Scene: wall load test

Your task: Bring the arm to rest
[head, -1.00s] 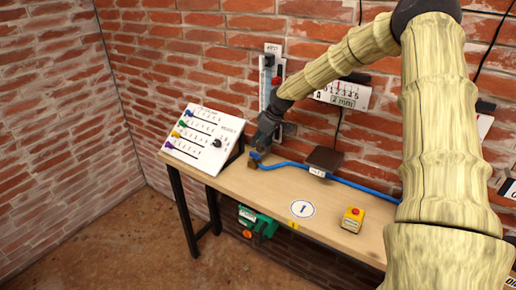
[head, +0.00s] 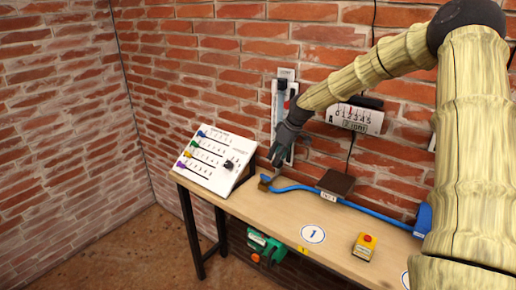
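My arm reaches in from the right in the head view, over the bench (head: 240,203). My gripper (head: 277,160) is dark and points down near the back left of the bench, in front of the wall. It is above and apart from the small brown block (head: 265,183) at the left end of a blue strip. Its fingers are small and dark, so I cannot tell whether they are open or shut. I see no object held in it.
A white slider panel (head: 215,160) stands left of the gripper. A vertical wall gauge (head: 280,95) is behind it. A brown box (head: 336,183), a blue strip (head: 380,215) and a yellow box with a red button (head: 364,246) are on the bench. A green device (head: 264,245) hangs below.

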